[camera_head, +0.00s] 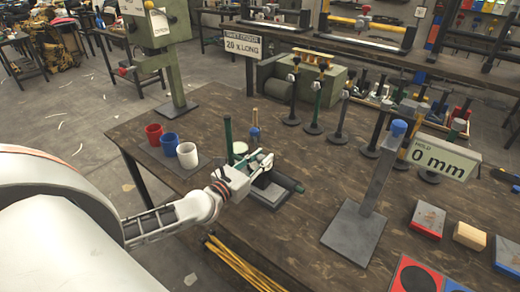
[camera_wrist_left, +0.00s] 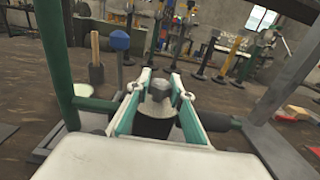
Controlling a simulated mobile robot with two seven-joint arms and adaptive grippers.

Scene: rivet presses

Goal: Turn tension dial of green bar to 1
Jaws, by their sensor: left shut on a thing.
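In the head view, a dark green upright bar (camera_head: 228,138) stands on a small grey base on the wooden table. My left gripper (camera_head: 265,162) is beside it, over a low dark fixture with a green-ended horizontal rod (camera_head: 299,187). In the left wrist view, the green upright (camera_wrist_left: 60,55) is on the left. There, my left gripper (camera_wrist_left: 160,80) has its teal-padded fingers closed around a small grey knob (camera_wrist_left: 158,91) above a dark cylinder. The dial's markings are hidden, so its setting cannot be read. My right gripper is not in view.
Red, blue and white cups (camera_head: 187,156) stand to the left. A blue-topped post (camera_head: 254,134) is just behind the gripper. A grey stand (camera_head: 368,190) with a "0 mm" sign (camera_head: 440,157) is to the right. Yellow rods (camera_head: 240,264) lie in front.

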